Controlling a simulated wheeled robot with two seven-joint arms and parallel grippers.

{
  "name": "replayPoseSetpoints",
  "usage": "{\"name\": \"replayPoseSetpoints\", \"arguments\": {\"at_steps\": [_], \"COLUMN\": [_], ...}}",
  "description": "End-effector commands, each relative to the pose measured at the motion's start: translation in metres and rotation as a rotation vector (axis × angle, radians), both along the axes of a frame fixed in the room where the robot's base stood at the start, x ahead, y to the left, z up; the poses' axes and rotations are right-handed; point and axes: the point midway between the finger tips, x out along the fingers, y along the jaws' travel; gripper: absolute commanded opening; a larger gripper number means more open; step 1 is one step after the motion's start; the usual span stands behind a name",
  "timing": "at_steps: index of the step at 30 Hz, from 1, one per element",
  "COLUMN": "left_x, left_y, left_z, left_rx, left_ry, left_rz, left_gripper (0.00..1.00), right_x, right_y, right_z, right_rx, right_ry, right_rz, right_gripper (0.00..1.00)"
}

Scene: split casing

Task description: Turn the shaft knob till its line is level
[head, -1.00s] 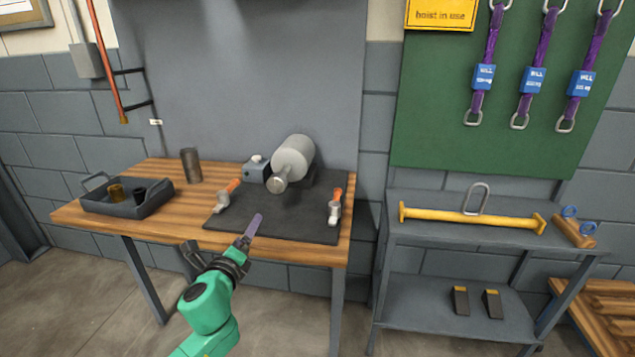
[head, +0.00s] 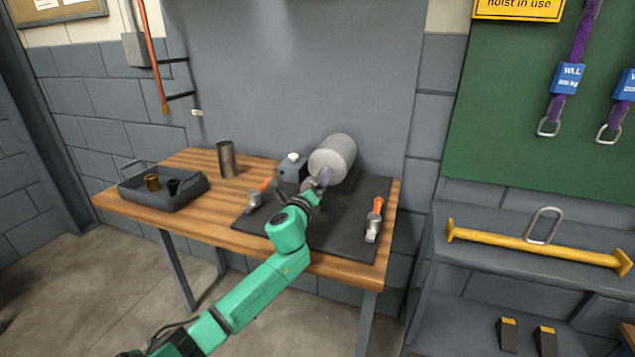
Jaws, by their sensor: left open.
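The grey cylindrical casing (head: 334,153) lies on its side on a dark mat (head: 345,240) on the wooden bench. My left gripper (head: 322,180) is open at the near end of the casing, where the shaft knob sits. The gripper covers the knob, so its line is not visible. I cannot tell whether the fingers touch the knob. My right gripper is not in view.
A metal cup (head: 227,159) and a grey tray (head: 165,200) stand at left. A shelf with a yellow bar (head: 535,247) is at right.

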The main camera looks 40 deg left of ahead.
Motion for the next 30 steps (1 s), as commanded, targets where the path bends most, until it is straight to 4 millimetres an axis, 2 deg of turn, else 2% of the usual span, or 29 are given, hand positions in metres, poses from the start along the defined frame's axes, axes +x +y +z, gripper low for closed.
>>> {"name": "replayPoseSetpoints", "arguments": {"at_steps": [3,10,11,12,17,30], "left_x": [0.0089,0.0101,0.0101,0.0100,0.0099,0.0097], "left_y": [0.0033,0.0035,0.0035,0.0035,0.0035,0.0037], "left_z": [0.0000,0.0001,0.0001,0.0001,0.0001,0.0011], "left_rx": [0.000,0.000,0.000,0.000,0.000,-0.075], "left_ry": [0.000,0.000,0.000,0.001,0.001,-0.026], "left_rz": [0.000,-0.001,-0.001,-0.001,-0.001,0.000], "left_gripper": [0.99,0.99,0.91,0.76,0.15,0.13], "right_x": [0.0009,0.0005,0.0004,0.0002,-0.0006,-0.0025], "right_y": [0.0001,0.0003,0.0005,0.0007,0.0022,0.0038], "right_z": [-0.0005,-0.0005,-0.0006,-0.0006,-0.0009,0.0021], "right_rx": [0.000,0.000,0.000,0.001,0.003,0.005], "right_ry": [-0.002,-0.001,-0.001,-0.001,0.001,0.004], "right_rz": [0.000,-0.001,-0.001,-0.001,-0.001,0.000], "right_gripper": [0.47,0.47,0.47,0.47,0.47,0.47]}}
